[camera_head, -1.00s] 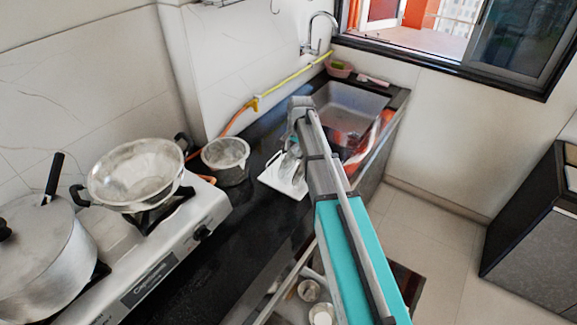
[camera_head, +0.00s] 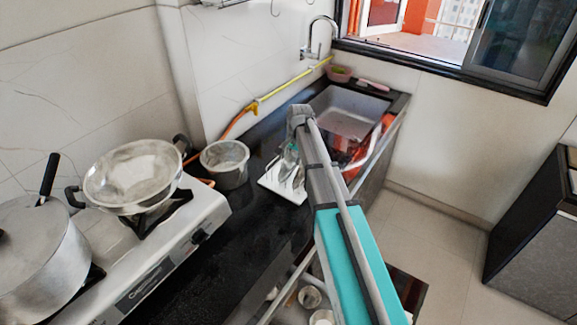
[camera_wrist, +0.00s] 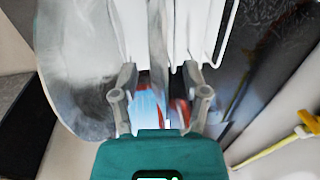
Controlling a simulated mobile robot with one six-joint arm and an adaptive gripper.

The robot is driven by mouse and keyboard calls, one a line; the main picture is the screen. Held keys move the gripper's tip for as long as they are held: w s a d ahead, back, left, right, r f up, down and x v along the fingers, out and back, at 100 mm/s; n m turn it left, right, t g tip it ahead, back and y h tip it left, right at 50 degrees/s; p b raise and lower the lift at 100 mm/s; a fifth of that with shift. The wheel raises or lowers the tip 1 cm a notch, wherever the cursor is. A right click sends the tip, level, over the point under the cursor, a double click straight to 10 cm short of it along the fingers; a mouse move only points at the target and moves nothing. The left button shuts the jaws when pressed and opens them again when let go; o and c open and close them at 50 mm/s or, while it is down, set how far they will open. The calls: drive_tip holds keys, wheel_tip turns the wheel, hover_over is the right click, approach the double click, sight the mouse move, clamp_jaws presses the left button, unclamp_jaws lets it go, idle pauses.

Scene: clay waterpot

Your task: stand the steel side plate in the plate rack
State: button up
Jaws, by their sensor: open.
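The white plate rack (camera_head: 272,183) sits on the black counter, partly behind my arm. Its white bars (camera_wrist: 205,30) show at the top of the wrist view. A large round grey metallic disc, seemingly the steel side plate (camera_wrist: 82,70), fills the left of the wrist view, behind my left finger. Whether it rests in a slot I cannot tell. My gripper (camera_wrist: 158,75) is open at the rack; a thin upright grey strip lies between its fingers, and whether that is a plate edge is unclear. In the head view my gripper (camera_head: 290,155) is small and mostly hidden by the arm.
A steel pot (camera_head: 225,165) stands left of the rack. The stove (camera_head: 165,245) holds a wide pan (camera_head: 133,177) and a big pot (camera_head: 38,255). The sink (camera_head: 345,112) lies behind the rack, and a yellow hose (camera_head: 290,80) runs along the wall.

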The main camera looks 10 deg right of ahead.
clamp_jaws()
drive_tip(key=shift+r, duration=0.1)
idle(0.4)
wheel_tip(320, 180, up, 3)
drive_tip(key=p, duration=0.2)
drive_tip(key=shift+f+p, duration=0.2)
drive_tip(key=shift+p, duration=0.2)
drive_tip(key=s+r+p, duration=1)
drive_tip(key=s, duration=0.4)
drive_tip(key=shift+d+r, duration=0.15)
drive_tip(key=shift+d, duration=0.25)
